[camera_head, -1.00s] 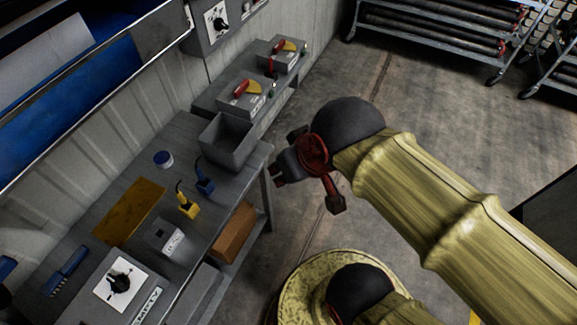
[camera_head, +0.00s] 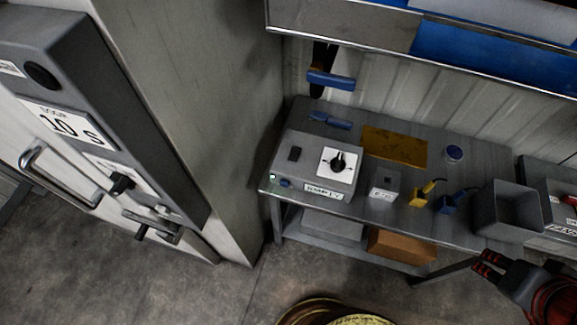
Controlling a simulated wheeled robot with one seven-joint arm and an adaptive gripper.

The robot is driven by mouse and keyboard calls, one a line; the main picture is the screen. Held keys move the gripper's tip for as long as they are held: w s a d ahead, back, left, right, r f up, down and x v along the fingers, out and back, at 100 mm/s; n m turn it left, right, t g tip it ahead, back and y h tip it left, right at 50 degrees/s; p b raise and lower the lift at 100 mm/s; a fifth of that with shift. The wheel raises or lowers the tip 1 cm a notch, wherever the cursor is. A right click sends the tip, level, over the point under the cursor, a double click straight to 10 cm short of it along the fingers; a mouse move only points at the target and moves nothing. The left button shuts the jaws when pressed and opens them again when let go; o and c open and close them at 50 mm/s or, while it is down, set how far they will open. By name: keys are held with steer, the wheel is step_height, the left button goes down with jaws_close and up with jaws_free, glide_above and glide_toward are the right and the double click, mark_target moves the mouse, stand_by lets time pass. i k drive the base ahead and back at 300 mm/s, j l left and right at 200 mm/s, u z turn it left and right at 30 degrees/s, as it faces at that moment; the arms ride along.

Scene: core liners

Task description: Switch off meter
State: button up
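No device in view carries a label I can read as "meter". A grey box with a white dial plate and black rotary knob (camera_head: 338,162) sits on the bench (camera_head: 480,155); its front label is hard to read. My gripper (camera_head: 484,265) is at the lower right, in front of the bench and well right of both boxes, touching neither. Its fingers are small and dark, so their opening is unclear.
A tall cabinet (camera_head: 70,120) with a "10 S" plate, knob and handle stands at left. The bench also holds a yellow plate (camera_head: 395,147), blue-lidded jar (camera_head: 454,153), yellow and blue tools and an open grey bin (camera_head: 508,210).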

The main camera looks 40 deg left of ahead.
mark_target(295, 153)
steer(key=u, duration=1.6)
